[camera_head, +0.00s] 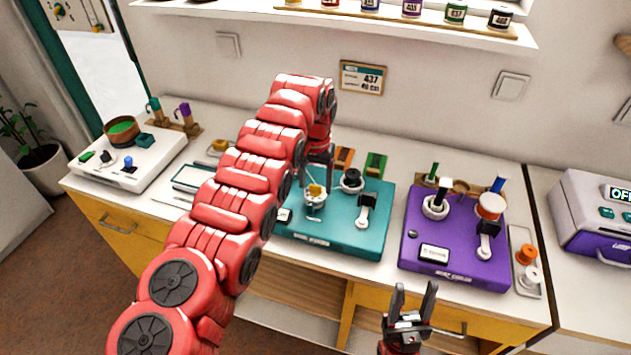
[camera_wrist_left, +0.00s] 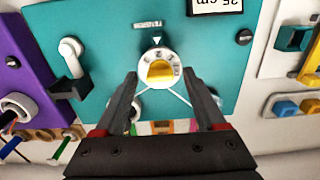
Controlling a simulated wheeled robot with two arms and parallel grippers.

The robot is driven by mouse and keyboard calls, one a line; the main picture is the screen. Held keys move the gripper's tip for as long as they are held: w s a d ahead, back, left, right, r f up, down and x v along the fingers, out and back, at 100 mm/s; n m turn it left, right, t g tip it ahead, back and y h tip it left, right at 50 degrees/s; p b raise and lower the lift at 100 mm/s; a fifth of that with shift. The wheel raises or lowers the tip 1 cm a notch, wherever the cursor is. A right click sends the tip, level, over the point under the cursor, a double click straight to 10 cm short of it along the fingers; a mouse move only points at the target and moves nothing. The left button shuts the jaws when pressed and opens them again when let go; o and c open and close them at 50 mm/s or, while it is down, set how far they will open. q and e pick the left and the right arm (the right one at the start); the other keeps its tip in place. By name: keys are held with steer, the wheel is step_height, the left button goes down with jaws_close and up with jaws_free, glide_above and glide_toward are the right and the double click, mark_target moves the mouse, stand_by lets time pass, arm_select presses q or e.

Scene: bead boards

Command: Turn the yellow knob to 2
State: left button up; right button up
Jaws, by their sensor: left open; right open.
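The yellow knob (camera_head: 315,190) sits on a white dial on the teal board (camera_head: 345,238). In the left wrist view the knob (camera_wrist_left: 160,71) is near the middle, its dial marked with small dark characters. A small white triangle on the board points at the dial; I cannot surely read the character beside it. My left gripper (camera_head: 320,178) is open above the knob. In the wrist view its fingertips (camera_wrist_left: 160,78) lie on either side of the knob, with no clear contact. My right gripper (camera_head: 411,296) is open and empty in front of the counter.
The teal board also carries a black knob (camera_head: 351,180) and a lever switch (camera_head: 366,208). A purple board (camera_head: 455,240) with posts and a lever stands to the right. A white board (camera_head: 140,165) stands at the left. A shelf (camera_head: 400,28) with jars hangs above.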

mark_target(315, 186)
arm_select(q)
step_height(315, 186, up, 3)
steer(key=shift+d+r, duration=0.1)
step_height(315, 186, up, 14)
steer(key=p, duration=1.3)
steer(key=shift+r, duration=0.15)
